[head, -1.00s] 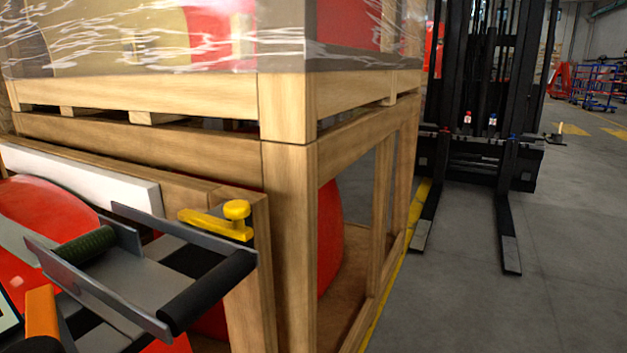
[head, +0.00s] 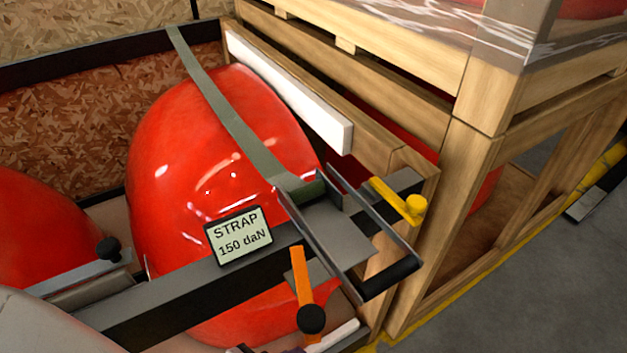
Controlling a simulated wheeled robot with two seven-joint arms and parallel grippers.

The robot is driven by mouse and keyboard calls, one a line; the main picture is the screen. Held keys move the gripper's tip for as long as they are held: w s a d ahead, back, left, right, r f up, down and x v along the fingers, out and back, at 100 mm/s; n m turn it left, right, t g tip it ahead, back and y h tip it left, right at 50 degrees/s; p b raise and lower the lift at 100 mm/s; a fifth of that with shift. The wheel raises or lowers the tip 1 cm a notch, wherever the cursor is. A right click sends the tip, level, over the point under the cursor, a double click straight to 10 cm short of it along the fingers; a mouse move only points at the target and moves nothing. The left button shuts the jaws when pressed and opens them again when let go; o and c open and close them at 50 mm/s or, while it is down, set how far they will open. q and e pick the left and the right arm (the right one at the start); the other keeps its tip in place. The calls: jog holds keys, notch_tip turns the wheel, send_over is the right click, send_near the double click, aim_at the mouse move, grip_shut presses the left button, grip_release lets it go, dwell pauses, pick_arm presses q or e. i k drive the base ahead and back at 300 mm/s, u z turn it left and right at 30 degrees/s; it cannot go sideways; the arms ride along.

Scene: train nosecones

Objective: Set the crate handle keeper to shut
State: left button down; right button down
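An orange lever (head: 301,272) with a black knob stands in front of the frame, on the dark rail. I cannot tell for certain which of these levers is the keeper, or whether it is open or shut. A green strap (head: 225,115) runs from the ratchet over a red nosecone (head: 190,170).
A display (head: 238,236) reads "STRAP 150 daN". A black knob (head: 108,249) on a grey bar is at the left. A white board (head: 290,90) lines the wooden crate (head: 470,180).

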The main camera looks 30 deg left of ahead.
aim_at(311, 317)
jog(key=u, duration=0.7)
